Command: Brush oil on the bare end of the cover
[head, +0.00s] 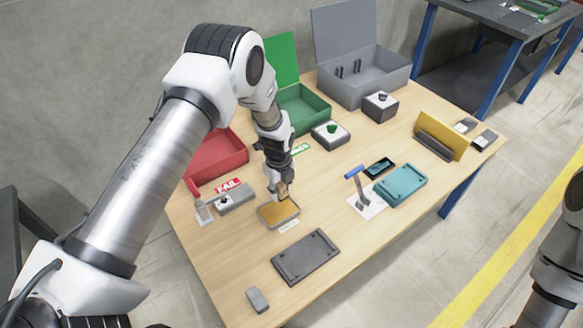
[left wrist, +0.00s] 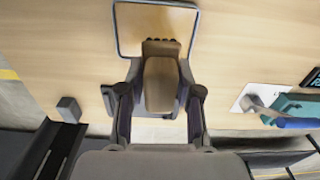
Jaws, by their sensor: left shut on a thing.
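My left gripper (head: 281,190) is shut on a brush with a brown block-like body (left wrist: 160,84). Its dark bristle end (left wrist: 160,46) points at a shallow tray with an amber inside and grey rim (head: 265,222). The tray rim also shows in the left wrist view (left wrist: 117,32). The brush end is at or just above the tray; I cannot tell whether it touches. A dark grey flat plate (head: 305,257), possibly the cover, lies on the table in front of the tray, apart from the gripper. Its bare end cannot be made out. My right gripper is out of view.
A small grey block (head: 258,299) lies near the front edge. Red (head: 222,160), green (head: 307,112) and grey (head: 375,85) boxes line the back. A FAIL label (head: 228,185) is left of the gripper.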

